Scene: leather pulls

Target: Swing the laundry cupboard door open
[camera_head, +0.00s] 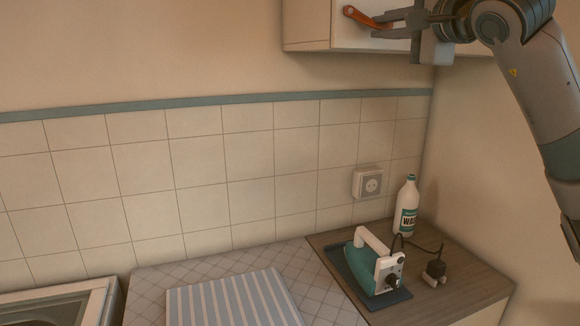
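The cupboard (322,22) hangs on the wall at the top of the view, and its upper part is cut off. Its pale door looks shut. An orange-brown leather pull (357,16) sits on the door front. My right gripper (378,24) is at the pull's right end, with its fingers pointing left. The fingers look apart, and part of the pull shows close to them. I cannot tell whether they touch it. My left gripper is out of view.
A striped folded cloth (232,301) lies left. The space before the tiled wall (200,170) is clear.

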